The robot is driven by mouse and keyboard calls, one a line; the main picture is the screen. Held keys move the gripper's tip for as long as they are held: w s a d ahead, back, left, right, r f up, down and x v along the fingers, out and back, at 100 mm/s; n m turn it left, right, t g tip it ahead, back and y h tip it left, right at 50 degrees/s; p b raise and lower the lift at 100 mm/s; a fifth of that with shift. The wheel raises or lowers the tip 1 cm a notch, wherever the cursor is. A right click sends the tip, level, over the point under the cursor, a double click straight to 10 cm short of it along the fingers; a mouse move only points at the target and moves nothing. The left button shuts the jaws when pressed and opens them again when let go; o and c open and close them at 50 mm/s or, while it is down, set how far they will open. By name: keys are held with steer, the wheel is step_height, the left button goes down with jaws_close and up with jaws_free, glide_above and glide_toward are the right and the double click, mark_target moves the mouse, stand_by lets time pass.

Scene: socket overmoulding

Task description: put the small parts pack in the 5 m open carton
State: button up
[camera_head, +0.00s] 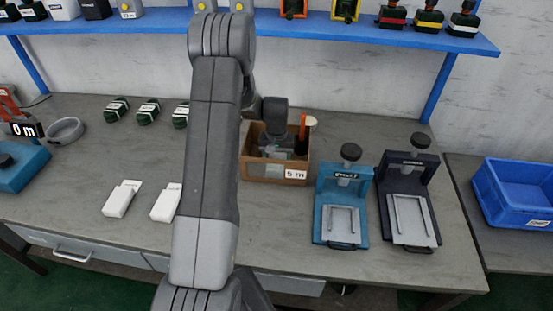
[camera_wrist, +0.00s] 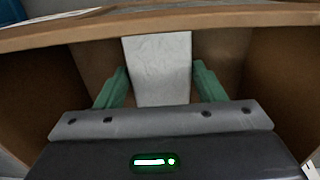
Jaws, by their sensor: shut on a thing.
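The open carton (camera_head: 262,170) is a brown box on the bench with a white "5 m" label on its front. My gripper (camera_wrist: 162,82) reaches down inside it, its green fingers on either side of a pale grey-white pack (camera_wrist: 158,55), the small parts pack. The fingers are shut on the pack. The brown carton walls (camera_wrist: 225,18) surround the pack and fingers in the wrist view. The pack's lower end is hidden, so I cannot tell whether it touches the carton floor.
A teal press (camera_head: 325,205) and a dark blue press (camera_head: 430,190) stand right of the carton. Two white blocks (camera_head: 122,199) lie at the left front. Several dark green parts (camera_head: 148,112) lie behind them. A blue bin (camera_head: 515,190) sits far right. A blue shelf (camera_head: 370,32) runs above.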

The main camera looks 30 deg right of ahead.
steer(key=o, duration=1.1)
step_height(320, 180, up, 12)
steer(key=shift+r+b, duration=0.1)
steer(key=shift+b, duration=0.6)
step_height(320, 180, down, 12)
steer(key=shift+f+p, duration=0.1)
steer(key=shift+p, duration=0.95)
step_height(320, 180, up, 3)
steer(key=shift+f+b, duration=0.2)
steer(key=shift+b, duration=0.15)
steer(key=shift+r, duration=0.5)
